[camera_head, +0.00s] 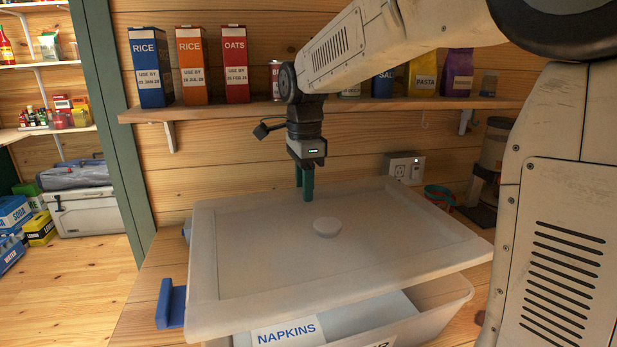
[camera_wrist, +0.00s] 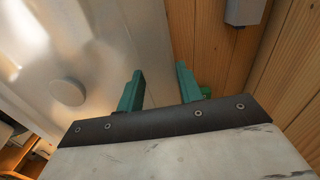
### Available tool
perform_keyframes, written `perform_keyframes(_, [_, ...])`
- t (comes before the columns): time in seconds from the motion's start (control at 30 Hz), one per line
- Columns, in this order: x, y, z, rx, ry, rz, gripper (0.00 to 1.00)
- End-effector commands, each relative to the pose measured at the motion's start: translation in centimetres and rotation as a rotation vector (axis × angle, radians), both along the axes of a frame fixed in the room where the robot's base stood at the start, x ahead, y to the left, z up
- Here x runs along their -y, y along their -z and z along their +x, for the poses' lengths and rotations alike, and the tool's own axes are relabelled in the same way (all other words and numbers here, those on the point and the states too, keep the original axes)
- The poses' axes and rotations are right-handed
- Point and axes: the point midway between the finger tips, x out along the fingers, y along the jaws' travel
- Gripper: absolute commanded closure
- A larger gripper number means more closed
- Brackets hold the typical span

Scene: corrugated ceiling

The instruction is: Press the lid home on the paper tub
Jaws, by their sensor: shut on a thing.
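The translucent white lid (camera_head: 255,255), with a round raised disc at its middle, lies over the paper tub (camera_head: 452,306). At the front and right a gap shows between the lid's edge and the tub's rim, so the lid looks raised or tilted there. My gripper (camera_head: 304,186) points down at the lid's back edge, its green fingers shut on that edge. In the wrist view my gripper's fingers (camera_wrist: 160,88) stand slightly apart at the lid's edge, with the lid (camera_wrist: 112,62) spreading to the left. The tub's back rim is hidden under the lid.
A napkins pack (camera_head: 287,333) shows inside the tub. A blue piece (camera_head: 171,304) stands left of it. A wall shelf (camera_head: 215,110) with boxes and bags runs behind my arm. A socket box (camera_head: 404,167) and a teal-and-red item (camera_head: 440,195) are at the back right.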

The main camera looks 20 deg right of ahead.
Motion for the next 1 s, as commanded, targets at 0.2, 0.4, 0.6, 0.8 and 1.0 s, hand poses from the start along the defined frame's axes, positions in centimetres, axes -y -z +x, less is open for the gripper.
perform_keyframes(0.2, [0.1,2.3,0.0,-0.002,0.002,0.0,0.92])
perform_keyframes(0.4, [0.1,4.2,0.0,-0.002,0.002,0.0,0.92])
perform_keyframes(0.6, [0.1,5.6,0.0,-0.002,0.002,0.0,0.92])
perform_keyframes(0.8, [0.1,6.2,0.0,-0.001,0.002,0.0,0.92])
perform_keyframes(1.0, [0.1,6.2,0.0,0.0,0.002,0.0,0.92])
